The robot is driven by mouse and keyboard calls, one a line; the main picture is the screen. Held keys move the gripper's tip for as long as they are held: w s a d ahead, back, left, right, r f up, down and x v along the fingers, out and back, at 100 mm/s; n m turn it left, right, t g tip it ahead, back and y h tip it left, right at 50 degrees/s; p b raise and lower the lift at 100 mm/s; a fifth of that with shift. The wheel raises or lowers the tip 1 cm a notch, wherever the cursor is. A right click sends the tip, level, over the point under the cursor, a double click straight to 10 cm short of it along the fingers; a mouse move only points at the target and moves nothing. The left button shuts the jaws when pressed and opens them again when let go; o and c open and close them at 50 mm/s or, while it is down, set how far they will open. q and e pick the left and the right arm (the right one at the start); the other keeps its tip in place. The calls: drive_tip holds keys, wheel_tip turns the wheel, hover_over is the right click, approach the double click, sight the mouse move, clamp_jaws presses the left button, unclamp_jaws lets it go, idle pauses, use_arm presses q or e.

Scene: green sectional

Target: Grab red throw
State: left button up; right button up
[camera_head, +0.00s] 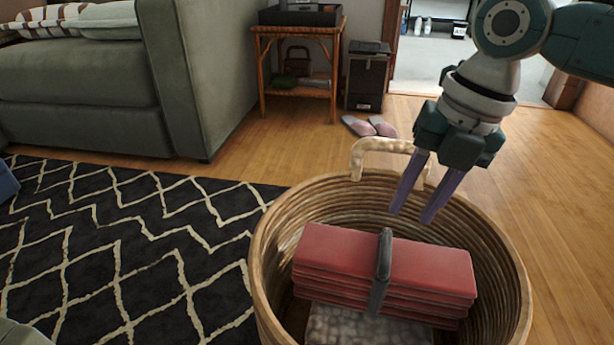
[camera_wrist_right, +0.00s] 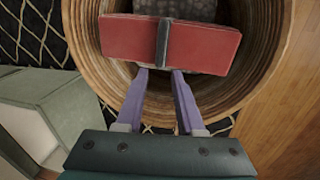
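The red throw (camera_head: 335,252) is folded in a flat stack with a dark strap (camera_head: 383,265) around its middle. It lies in a round wicker basket (camera_head: 268,255), on top of a grey textured cloth (camera_head: 340,328). My right gripper (camera_head: 412,214) is over the basket, its fingers pointing down, above the throw's far side. Its purple fingers are apart with nothing between them. In the right wrist view the fingertips (camera_wrist_right: 160,72) are near the edge of the red throw (camera_wrist_right: 205,48), close to the strap; I cannot tell whether they touch. My left gripper is out of view.
The basket has a pale handle (camera_head: 375,147) on its far rim. A green sofa (camera_head: 120,85) and a patterned black rug (camera_head: 110,240) are at the left. A wicker side table (camera_head: 300,35), a dark bin (camera_head: 367,75) and pink slippers (camera_head: 370,127) stand behind. Wood floor is clear at right.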

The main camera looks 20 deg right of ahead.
sight(388, 249)
drive_tip(key=f, duration=0.1)
drive_tip(key=f+b, duration=0.2)
drive_tip(key=f, duration=0.1)
drive_tip(key=shift+a, duration=0.35)
drive_tip(key=f+b, duration=0.2)
drive_tip(key=b, duration=0.1)
drive_tip(key=w+f+b, duration=0.1)
drive_tip(key=f+b, duration=0.2)
drive_tip(key=shift+w+a, duration=0.1)
drive_tip(key=shift+a, duration=0.1)
drive_tip(key=shift+r, duration=0.2)
drive_tip(key=shift+c, duration=0.2)
clamp_jaws()
idle(0.3)
